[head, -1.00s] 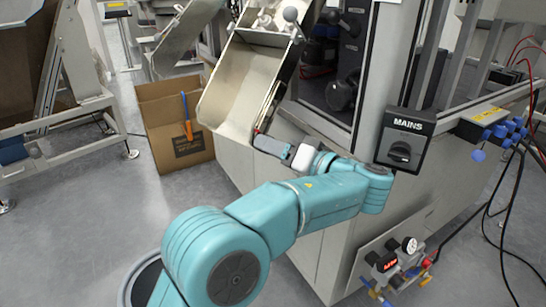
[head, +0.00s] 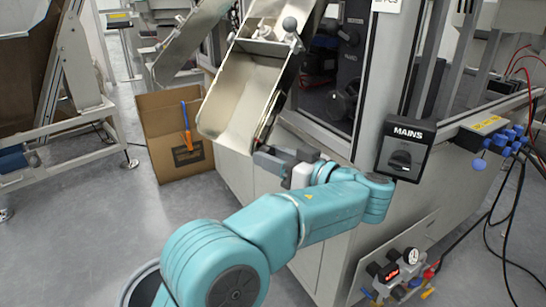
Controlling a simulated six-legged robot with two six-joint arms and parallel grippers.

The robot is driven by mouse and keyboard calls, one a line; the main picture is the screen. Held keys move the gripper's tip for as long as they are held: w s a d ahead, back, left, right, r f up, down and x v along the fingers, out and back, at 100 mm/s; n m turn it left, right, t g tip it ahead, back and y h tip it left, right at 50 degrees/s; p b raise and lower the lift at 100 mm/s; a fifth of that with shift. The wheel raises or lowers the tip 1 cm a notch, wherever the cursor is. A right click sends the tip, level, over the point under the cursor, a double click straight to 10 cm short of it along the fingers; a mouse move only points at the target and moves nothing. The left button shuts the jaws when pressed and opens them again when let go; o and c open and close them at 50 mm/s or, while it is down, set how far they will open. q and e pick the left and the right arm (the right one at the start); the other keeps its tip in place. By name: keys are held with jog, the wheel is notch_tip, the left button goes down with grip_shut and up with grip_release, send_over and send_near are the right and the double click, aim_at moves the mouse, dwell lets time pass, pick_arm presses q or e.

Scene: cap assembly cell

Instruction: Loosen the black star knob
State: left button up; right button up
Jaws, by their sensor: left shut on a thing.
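My left gripper (head: 268,156) reaches in from the lower left, at the lower end of the metal chute (head: 245,98), against the machine's side. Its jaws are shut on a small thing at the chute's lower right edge. This is where the black star knob seems to be, but the fingers hide it almost wholly, so its shape cannot be made out. My right gripper is out of view.
A cardboard box (head: 160,125) with a blue and orange tool (head: 187,125) at it stands left of the chute. The black MAINS switch box (head: 404,146) is close right of my wrist. Gauges (head: 411,256) and cables (head: 516,200) are at the right.

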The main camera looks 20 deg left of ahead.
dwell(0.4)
pick_arm(q)
jog(key=o, duration=1.1)
jog(key=shift+c, duration=0.2)
jog(key=shift+d, duration=0.1)
jog(key=p+v, duration=0.2)
jog(key=v, duration=0.5)
jog(key=shift+d, duration=0.2)
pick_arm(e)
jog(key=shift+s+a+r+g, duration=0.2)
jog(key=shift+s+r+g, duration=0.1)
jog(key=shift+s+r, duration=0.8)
pick_arm(q)
jog(key=shift+s, duration=0.1)
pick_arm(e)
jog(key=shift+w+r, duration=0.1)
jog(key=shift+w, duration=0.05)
